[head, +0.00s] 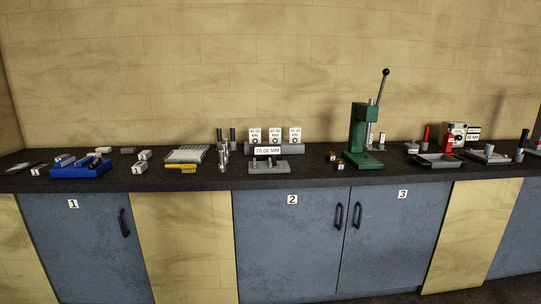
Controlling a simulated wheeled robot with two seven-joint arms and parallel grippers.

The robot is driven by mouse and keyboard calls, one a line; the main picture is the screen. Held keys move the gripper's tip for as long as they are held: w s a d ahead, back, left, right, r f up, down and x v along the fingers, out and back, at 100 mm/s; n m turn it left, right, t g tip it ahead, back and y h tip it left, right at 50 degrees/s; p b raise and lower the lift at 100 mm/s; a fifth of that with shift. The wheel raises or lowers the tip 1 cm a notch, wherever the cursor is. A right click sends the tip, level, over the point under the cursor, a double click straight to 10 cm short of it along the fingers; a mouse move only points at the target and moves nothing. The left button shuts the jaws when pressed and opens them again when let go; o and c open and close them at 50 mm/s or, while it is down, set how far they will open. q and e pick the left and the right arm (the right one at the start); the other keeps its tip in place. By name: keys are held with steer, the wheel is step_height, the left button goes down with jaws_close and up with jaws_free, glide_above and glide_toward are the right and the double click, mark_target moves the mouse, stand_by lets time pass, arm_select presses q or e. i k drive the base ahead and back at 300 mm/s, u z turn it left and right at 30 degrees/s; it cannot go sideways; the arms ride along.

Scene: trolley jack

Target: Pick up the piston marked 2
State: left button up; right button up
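No piston with a readable 2 on it can be made out from this distance. Several small upright grey cylinders (223,158), which may include pistons, stand left of the middle of the dark worktop (330,174), some with dark tops. Their markings are too small to read. Neither of my grippers is in view.
A blue tray (82,171) and small blocks are at the left. A grey tray (434,161) is farther right.

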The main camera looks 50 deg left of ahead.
mark_target(224, 147)
steer(key=z, duration=0.1)
steer(key=i, duration=1.7)
steer(key=u, duration=1.4)
steer(key=i, duration=0.6)
steer(key=u, duration=0.5)
